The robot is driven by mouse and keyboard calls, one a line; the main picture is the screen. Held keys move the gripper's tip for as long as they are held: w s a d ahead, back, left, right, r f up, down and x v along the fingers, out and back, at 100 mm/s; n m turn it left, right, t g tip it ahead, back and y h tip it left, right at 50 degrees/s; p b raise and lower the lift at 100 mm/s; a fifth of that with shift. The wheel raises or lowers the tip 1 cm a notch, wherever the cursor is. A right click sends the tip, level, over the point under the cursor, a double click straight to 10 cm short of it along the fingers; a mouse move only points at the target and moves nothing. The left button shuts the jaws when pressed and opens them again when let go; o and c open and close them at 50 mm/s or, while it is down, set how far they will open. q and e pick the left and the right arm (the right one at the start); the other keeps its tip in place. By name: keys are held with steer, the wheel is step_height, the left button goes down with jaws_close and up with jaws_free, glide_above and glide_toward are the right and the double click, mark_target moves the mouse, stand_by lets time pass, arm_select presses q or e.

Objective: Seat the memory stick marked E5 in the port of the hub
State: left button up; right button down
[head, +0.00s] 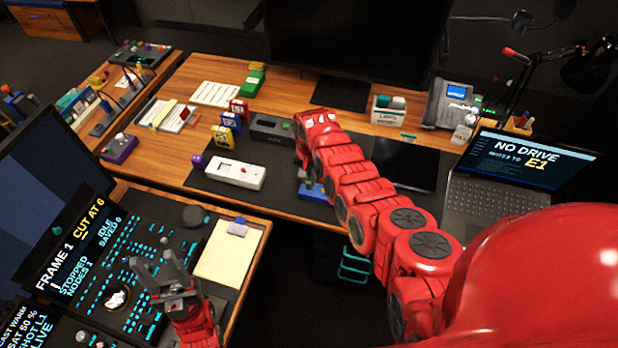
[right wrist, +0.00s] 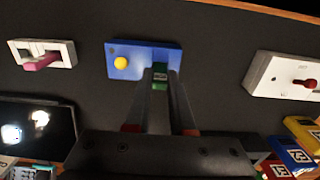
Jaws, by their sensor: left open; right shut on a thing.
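My right gripper (right wrist: 160,88) is shut on a small green piece (right wrist: 160,76) with a pale label too small to read; I cannot tell if it is the E5 stick. It is held above the dark mat, over the near edge of a blue block. My left gripper (head: 160,268) is open and empty above the control panel, near the trackball (head: 117,298).
The blue block (right wrist: 145,55) carries a yellow knob. A white box with a red knob (right wrist: 288,78) and a white frame with a pink handle (right wrist: 43,56) flank it. A laptop (head: 520,180) shows "NO DRIVE" and "E1". A clipboard (head: 225,262) lies beside the panel.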

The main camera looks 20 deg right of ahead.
steer(key=shift+f, duration=0.3)
steer(key=shift+f, duration=0.1)
steer(key=c, duration=1.2)
jaws_free()
steer(key=shift+f, duration=0.1)
steer(key=o, duration=0.4)
steer(key=shift+o, duration=0.2)
